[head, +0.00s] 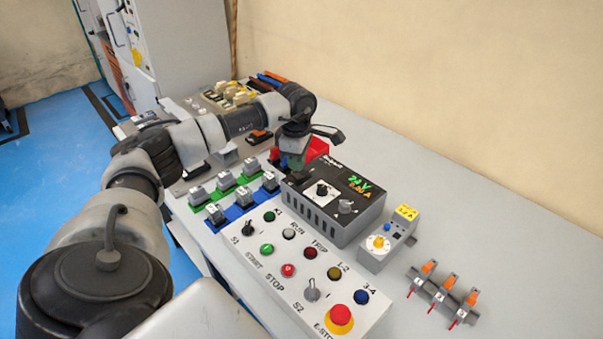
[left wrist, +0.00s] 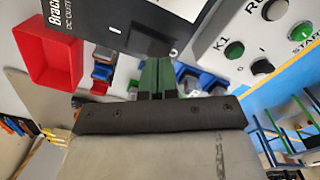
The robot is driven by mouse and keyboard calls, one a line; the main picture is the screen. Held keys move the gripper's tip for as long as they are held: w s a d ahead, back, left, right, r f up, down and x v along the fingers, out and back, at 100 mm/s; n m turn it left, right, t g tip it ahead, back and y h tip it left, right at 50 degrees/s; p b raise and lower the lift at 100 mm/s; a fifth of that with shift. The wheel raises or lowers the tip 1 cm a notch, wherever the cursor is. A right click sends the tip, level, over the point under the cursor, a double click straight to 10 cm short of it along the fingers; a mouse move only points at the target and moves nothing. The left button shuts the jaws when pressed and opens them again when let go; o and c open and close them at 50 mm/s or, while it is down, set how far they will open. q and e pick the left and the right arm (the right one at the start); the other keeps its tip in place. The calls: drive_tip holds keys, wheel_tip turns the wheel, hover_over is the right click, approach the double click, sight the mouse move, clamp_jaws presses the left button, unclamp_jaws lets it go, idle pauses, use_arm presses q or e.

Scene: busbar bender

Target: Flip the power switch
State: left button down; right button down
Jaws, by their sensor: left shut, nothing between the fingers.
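The black power supply box (head: 335,215) stands on the bench with a lit display (head: 360,185) reading about 24 V in green and 0.00 A in orange. A black switch (head: 321,190) sits on a white plate on its top face. In the left wrist view, the black switch (left wrist: 148,42) lies between small white-plate marks, just beyond my fingertips. My left gripper (head: 296,176) points down at the left end of the box, close beside the plate. Its green fingers (left wrist: 156,70) are shut and empty. I cannot tell whether they touch the switch. My right gripper is not in view.
A white control panel (head: 300,265) with buttons and a red emergency stop (head: 339,318) is in front. Green and blue racks with grey blocks (head: 225,183) lie left. A red bin (head: 316,150) is behind. A small grey unit (head: 386,246) stands right.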

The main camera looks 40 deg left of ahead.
sight(296, 176)
use_arm(q)
drive_tip(key=shift+f+b, duration=0.85)
drive_tip(key=shift+f, duration=0.5)
idle(0.6)
drive_tip(key=shift+r+p, duration=2.7)
drive_tip(key=shift+r, duration=0.9)
drive_tip(key=shift+f, duration=0.1)
